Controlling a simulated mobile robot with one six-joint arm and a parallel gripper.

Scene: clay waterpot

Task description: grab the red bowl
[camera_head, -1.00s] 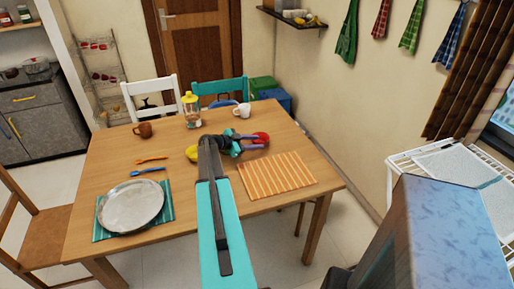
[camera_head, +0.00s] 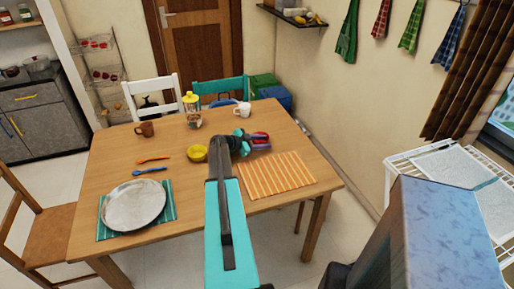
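The red bowl (camera_head: 261,136) is on the wooden table right of the middle, partly hidden behind my gripper. My gripper (camera_head: 249,142) is at the end of my teal and black arm, just left of the red bowl and overlapping it in view. I cannot tell whether it touches the bowl. Its fingers are too small and covered to show if they are open or shut. A purple thing (camera_head: 262,147) shows just in front of the red bowl.
A yellow bowl (camera_head: 197,153) stands left of my arm. A jar (camera_head: 192,108), a white mug (camera_head: 243,109) and a brown mug (camera_head: 145,129) stand farther back. A striped orange placemat (camera_head: 275,176) lies in front. A plate (camera_head: 134,204) is at the left.

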